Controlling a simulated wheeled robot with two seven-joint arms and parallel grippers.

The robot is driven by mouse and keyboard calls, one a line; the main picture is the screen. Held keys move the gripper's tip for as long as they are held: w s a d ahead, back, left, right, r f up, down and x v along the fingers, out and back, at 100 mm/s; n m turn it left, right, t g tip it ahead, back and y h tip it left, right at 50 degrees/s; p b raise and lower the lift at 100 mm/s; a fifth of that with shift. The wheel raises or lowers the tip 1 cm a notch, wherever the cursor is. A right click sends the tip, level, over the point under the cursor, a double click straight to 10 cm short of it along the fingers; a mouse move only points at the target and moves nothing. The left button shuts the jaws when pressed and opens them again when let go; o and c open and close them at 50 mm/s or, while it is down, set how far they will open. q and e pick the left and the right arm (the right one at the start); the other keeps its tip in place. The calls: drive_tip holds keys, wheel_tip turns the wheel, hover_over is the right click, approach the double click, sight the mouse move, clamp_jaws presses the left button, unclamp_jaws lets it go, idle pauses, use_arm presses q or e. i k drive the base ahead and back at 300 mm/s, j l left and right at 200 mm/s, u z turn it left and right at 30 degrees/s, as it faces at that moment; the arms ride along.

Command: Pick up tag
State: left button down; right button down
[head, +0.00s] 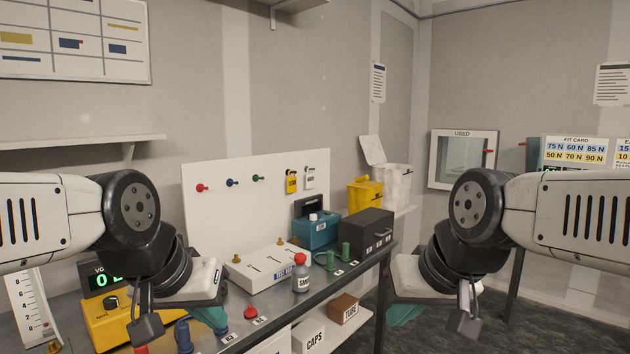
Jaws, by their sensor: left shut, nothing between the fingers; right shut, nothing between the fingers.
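Two tags hang side by side on the upright white board: a yellow tag (291,181) and a white tag (310,177). Both have dark marks too small to read. My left gripper (147,326) is shut and empty, low at the left over the bench, in front of and below the tags. My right gripper (465,325) is shut and empty, low at the right, beyond the bench's right edge. Neither gripper touches a tag.
The white board (225,215) also carries red, blue and green pegs. A yellow bin (364,194) stands behind.

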sight(310, 178)
drive_tip(key=l, duration=0.2)
drive_tip(key=u, duration=0.35)
drive_tip(key=i+l+u, duration=0.1)
drive_tip(key=u, duration=0.3)
drive_tip(key=i+l+u, duration=0.1)
drive_tip(key=l+u, duration=0.25)
drive_tip(key=i+l+u, duration=0.1)
drive_tip(key=u, duration=0.3)
drive_tip(key=l+u, duration=0.2)
drive_tip(key=u, duration=0.15)
